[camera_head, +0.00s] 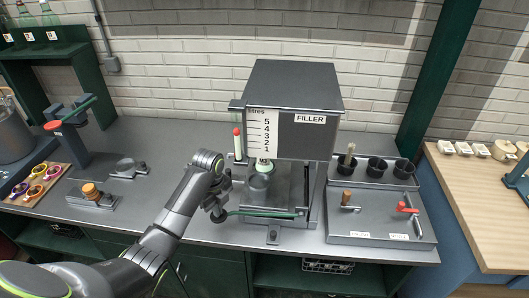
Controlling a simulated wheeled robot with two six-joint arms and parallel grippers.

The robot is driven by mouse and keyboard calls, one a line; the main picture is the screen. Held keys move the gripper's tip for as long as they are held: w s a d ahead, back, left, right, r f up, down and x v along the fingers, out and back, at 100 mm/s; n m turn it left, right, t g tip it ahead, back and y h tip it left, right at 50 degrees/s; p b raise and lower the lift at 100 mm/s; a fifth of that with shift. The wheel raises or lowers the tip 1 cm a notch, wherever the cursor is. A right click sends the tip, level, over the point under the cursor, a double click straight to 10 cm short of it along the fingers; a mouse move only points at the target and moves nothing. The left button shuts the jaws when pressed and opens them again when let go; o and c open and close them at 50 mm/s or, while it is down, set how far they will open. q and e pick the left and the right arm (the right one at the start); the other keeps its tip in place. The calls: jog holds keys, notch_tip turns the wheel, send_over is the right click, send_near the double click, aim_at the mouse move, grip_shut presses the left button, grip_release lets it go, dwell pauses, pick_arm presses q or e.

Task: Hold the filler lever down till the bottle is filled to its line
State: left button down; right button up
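The filler (318,135) is a dark grey box with a white litre scale (260,130) on its front, standing mid-bench. A clear bottle (259,186) appears to stand under its spout, with a green part above it; its fill level and line are too small to tell. A green lever (265,213) runs nearly level across the filler's front. My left gripper (217,212) is at the lever's left end, pointing down; whether its fingers touch or grip the lever is unclear. My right gripper does not show.
A red-topped upright tube (238,143) stands left of the filler. A panel with small levers (380,215) and several black cups (376,168) is to the right. A cork-topped fixture (92,194) and a tray of coloured rings (36,184) are left.

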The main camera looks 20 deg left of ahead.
pick_arm(q)
jog(key=shift+f, duration=0.6)
jog(key=shift+f+b, duration=0.35)
jog(key=shift+f, duration=0.3)
jog(key=shift+s+d, duration=0.1)
jog(key=shift+s, duration=0.1)
jog(key=shift+f, duration=0.1)
